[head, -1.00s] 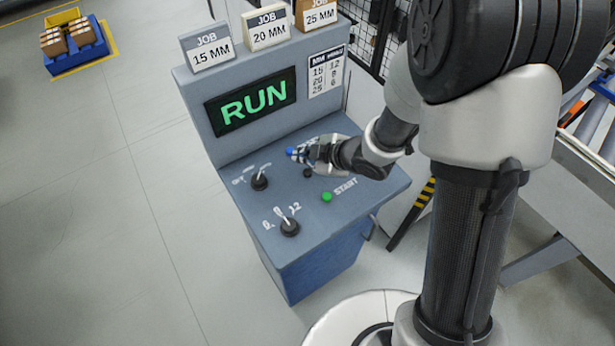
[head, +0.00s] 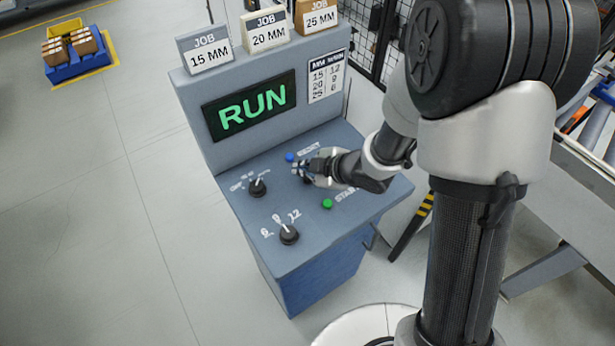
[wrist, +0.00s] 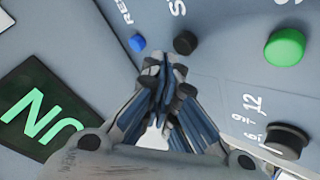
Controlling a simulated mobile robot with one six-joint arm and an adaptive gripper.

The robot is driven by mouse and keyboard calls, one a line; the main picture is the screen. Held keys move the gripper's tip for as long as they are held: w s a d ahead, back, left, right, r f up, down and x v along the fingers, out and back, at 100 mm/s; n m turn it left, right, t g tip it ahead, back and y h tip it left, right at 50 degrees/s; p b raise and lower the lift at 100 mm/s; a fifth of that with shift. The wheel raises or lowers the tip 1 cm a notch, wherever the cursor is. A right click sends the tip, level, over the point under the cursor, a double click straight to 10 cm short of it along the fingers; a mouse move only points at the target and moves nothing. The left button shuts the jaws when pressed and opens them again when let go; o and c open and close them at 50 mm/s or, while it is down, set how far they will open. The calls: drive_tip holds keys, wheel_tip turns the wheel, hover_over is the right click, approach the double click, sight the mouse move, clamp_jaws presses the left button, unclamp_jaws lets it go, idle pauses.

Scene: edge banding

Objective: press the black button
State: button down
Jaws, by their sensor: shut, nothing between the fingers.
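The black button (wrist: 185,42) is a small round cap on the grey sloping panel. It shows in the wrist view between the blue button (wrist: 137,43) and the larger green button (wrist: 285,47). My gripper (wrist: 166,68) is shut and empty, with its fingertips just short of the black button in the picture; a gap appears between them, and I see no contact. In the head view my gripper (head: 297,169) is over the panel, beside the blue button (head: 289,157), and largely covers the black button.
Two black rotary knobs, the upper (head: 257,187) and the lower (head: 289,234), stand on the panel's left and front. The upright screen (head: 250,105) reads RUN, with job boxes on top.

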sight(306, 181)
idle(0.7)
drive_tip(key=shift+f+b, duration=0.85)
drive_tip(key=shift+f, duration=0.05)
idle(0.6)
drive_tip(key=shift+r, duration=0.15)
drive_tip(key=shift+r+p, duration=0.8)
drive_tip(key=shift+p, duration=0.05)
wheel_tip(306, 181, up, 5)
drive_tip(key=p, duration=0.4)
drive_tip(key=shift+p, duration=0.3)
